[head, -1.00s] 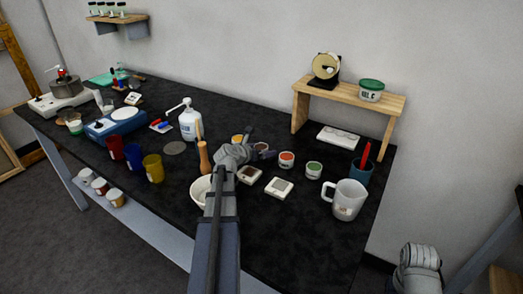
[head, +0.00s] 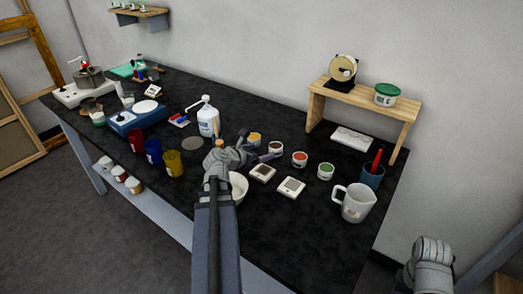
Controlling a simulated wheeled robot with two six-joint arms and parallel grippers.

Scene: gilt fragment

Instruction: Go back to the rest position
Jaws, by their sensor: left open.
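My left gripper (head: 254,146) is open over the middle of the black worktable (head: 300,240). Its arm comes up from the bottom of the head view and hides part of a white bowl (head: 238,186). Nothing shows between its fingers. The fingers are near a yellow-topped jar (head: 254,139) and a dark-topped jar (head: 276,148); I cannot tell if they touch. A grey part of my right arm shows at the lower right, off the table, and its fingertips cannot be made out.
A white pitcher (head: 357,204) and a teal cup (head: 372,175) stand at the right end. A wooden riser (head: 372,98) stands behind. Red, blue and yellow cups (head: 173,164) stand left of my arm. A pump bottle (head: 208,121) stands behind them. The front right tabletop is clear.

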